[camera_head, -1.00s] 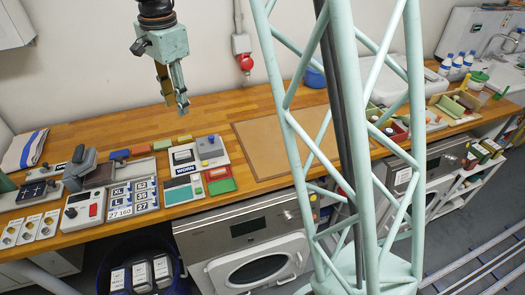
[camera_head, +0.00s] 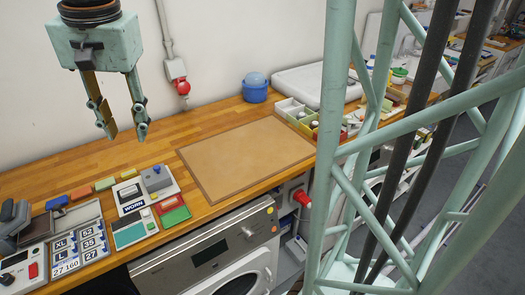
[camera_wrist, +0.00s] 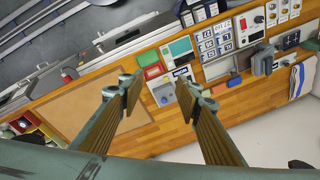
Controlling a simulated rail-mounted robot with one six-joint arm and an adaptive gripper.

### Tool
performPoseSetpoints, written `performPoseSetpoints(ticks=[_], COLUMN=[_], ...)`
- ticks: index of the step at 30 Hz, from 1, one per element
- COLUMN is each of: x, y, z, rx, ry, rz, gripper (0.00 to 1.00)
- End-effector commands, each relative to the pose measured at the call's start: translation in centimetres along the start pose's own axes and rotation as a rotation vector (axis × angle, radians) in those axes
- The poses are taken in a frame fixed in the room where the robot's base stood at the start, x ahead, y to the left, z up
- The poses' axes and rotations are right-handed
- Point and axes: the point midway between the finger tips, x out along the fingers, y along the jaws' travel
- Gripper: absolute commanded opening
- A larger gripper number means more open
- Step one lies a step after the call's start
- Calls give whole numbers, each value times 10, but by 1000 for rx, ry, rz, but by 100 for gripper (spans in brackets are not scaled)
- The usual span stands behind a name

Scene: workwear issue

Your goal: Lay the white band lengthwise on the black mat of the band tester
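My gripper (camera_head: 125,136) hangs above the back left of the wooden bench with its two fingers apart and nothing between them. In the wrist view my gripper (camera_wrist: 157,92) is also open and empty over the bench. A dark grey device (camera_head: 14,218) stands at the left picture edge, partly cut off; it also shows in the wrist view (camera_wrist: 263,62), beside a small black area (camera_wrist: 291,40). I cannot tell whether this is the band tester and its mat. I cannot make out a white band in either view.
A brown board (camera_head: 245,158) lies mid-bench, mostly clear. Left of it are a red tray (camera_head: 174,216), a WORN panel with a grey block (camera_head: 156,178), small coloured blocks (camera_head: 104,184) and number plates (camera_head: 78,248). A blue pot (camera_head: 255,88) stands behind. A folded striped towel (camera_wrist: 303,78) lies beyond the device.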

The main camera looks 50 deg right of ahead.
Motion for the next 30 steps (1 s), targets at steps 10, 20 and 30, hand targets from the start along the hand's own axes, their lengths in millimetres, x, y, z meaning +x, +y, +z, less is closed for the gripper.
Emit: performPoseSetpoints(ticks=[10,20,30], x=[-40,-60,-72], y=[47,89,132], z=[40,80,123], rx=[-180,-359,-545], ry=[39,67,101], rz=[-32,-48,-60], gripper=[31,31,31])
